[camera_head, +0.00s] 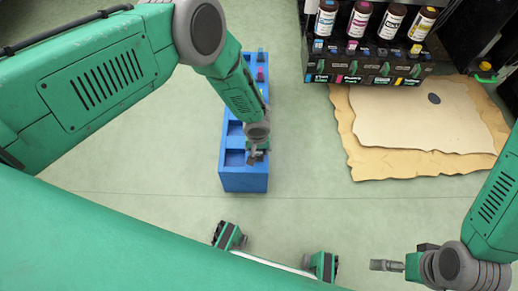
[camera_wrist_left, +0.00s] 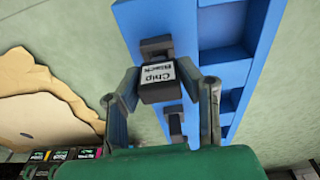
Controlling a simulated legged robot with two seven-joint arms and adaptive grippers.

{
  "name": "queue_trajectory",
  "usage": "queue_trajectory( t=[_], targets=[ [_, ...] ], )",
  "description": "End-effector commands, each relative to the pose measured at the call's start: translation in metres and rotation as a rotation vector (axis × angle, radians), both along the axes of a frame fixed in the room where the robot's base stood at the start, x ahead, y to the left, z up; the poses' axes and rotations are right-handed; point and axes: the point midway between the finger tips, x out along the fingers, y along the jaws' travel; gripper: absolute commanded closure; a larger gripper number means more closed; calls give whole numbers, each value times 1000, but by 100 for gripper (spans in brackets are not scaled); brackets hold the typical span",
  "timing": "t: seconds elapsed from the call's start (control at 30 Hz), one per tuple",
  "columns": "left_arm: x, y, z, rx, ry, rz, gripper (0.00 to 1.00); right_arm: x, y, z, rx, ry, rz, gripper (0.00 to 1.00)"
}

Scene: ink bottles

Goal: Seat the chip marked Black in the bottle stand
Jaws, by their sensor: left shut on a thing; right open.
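The chip marked Black (camera_wrist_left: 157,78) is between the fingertips of my left gripper (camera_wrist_left: 158,92); its white label reads "Chip Black". In the head view my left gripper (camera_head: 257,154) is over the near end of the blue bottle stand (camera_head: 245,183). The stand also shows in the left wrist view (camera_wrist_left: 146,18), with empty square recesses beside the chip. I cannot tell whether the chip touches the stand. My right gripper (camera_head: 386,265) is open and empty at the lower right, well away from the stand.
Coloured chips, including a magenta one (camera_head: 260,75), sit toward the stand's far end. A dark rack (camera_head: 366,66) holds several ink bottles at the top right. Torn paper sheets (camera_head: 420,120) lie below it. The surface between stand and paper is clear.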

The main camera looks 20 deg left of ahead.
Motion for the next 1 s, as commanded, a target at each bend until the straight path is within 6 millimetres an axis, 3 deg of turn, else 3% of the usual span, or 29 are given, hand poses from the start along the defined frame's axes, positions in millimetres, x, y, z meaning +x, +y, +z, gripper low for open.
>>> queue_trajectory(
  t=[1.0],
  targets=[
    [0, 0, -11, 0, -1, -1, 89, 0, 0, -5, 0, 0, 0, 0]
  ],
)
